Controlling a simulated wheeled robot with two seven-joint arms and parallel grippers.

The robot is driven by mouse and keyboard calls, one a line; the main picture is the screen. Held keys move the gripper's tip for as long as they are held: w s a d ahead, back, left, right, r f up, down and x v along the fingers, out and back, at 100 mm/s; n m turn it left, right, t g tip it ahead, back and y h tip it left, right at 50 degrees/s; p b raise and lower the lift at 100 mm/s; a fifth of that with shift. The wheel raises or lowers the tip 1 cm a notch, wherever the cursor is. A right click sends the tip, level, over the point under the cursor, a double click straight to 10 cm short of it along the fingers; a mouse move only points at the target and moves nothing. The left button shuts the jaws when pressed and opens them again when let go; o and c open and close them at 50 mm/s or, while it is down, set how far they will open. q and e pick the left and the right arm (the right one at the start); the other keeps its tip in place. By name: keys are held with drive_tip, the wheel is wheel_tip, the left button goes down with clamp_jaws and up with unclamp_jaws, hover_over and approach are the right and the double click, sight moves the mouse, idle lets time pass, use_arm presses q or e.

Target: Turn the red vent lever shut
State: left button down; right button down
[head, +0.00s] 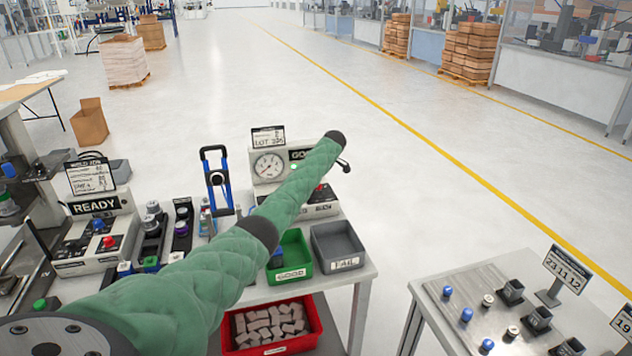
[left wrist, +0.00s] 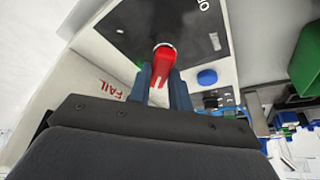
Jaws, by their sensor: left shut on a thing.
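In the left wrist view the red lever (left wrist: 165,62) sticks out from a round pivot on a dark panel (left wrist: 130,35) of a pale housing. My left gripper (left wrist: 162,88) has its two dark fingers closed around the lever, one on each side. The lever's lower end lies between the fingers. In the head view my green-sleeved left arm reaches from the lower left across the bench to the gauge unit (head: 268,168). My right gripper is not in view.
A blue button (left wrist: 207,77) sits beside the lever. A red bin (head: 270,325) is below. A second table (head: 460,325) stands at right, across a gap.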

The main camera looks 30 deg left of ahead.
sight(321, 185)
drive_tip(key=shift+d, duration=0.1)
use_arm(q)
drive_tip(key=shift+r, duration=0.1)
idle(0.3)
drive_tip(key=c, duration=1.3)
unclamp_jaws()
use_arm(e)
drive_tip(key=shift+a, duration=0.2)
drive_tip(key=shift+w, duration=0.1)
use_arm(q)
drive_tip(key=shift+d+r, duration=0.15)
drive_tip(key=shift+r, duration=0.05)
drive_tip(key=b+v, duration=0.2)
drive_tip(key=v, duration=0.3)
drive_tip(key=shift+r+b, duration=0.2)
drive_tip(key=shift+b, duration=0.1)
drive_tip(key=shift+v, duration=0.9)
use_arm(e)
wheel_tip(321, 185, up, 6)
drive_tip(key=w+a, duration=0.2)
